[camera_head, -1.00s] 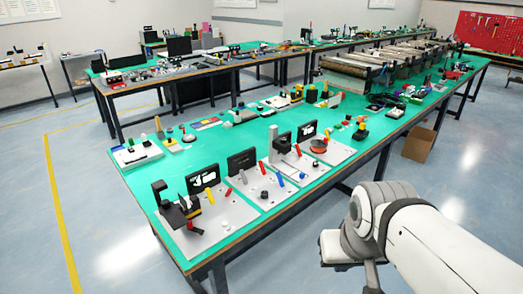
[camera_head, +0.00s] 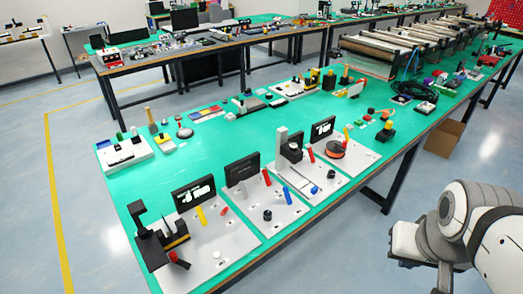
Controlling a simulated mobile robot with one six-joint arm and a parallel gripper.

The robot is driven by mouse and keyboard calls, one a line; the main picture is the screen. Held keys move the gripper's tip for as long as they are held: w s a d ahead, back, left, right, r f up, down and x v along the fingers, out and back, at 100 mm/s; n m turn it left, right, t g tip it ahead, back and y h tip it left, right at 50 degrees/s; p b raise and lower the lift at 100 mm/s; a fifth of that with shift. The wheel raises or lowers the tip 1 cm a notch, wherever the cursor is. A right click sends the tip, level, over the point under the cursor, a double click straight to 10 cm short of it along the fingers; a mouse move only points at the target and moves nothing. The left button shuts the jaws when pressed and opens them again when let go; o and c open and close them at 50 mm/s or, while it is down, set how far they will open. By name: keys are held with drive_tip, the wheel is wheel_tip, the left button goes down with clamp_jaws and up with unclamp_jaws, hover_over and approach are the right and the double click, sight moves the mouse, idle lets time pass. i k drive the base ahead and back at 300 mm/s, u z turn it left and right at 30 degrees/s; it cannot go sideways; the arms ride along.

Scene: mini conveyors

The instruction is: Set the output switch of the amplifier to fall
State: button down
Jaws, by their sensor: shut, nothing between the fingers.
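I cannot make out which device is the amplifier, and no switch label is readable. Grey panels with black screens stand along the near edge of the green table. The nearest panel (camera_head: 232,236) has a lit screen (camera_head: 194,192), a yellow lever (camera_head: 201,216), a red lever (camera_head: 223,210) and a white knob (camera_head: 216,254). The panel beside it (camera_head: 285,212) has a dark screen (camera_head: 242,168), a red lever (camera_head: 267,178), a blue lever (camera_head: 287,195) and a black knob (camera_head: 267,214). My arm shows at the lower right, away from the panels; my gripper is not visible.
The green table (camera_head: 240,135) runs to the upper right, with a bare middle stretch. A white box with knobs (camera_head: 124,152) sits at its left end. Roller conveyors (camera_head: 375,55) stand far back. A cardboard box (camera_head: 445,138) is on the floor at right.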

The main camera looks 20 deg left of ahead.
sight(244, 191)
drive_tip(key=u, duration=0.45)
drive_tip(key=i, duration=0.9)
drive_tip(key=u, duration=0.7)
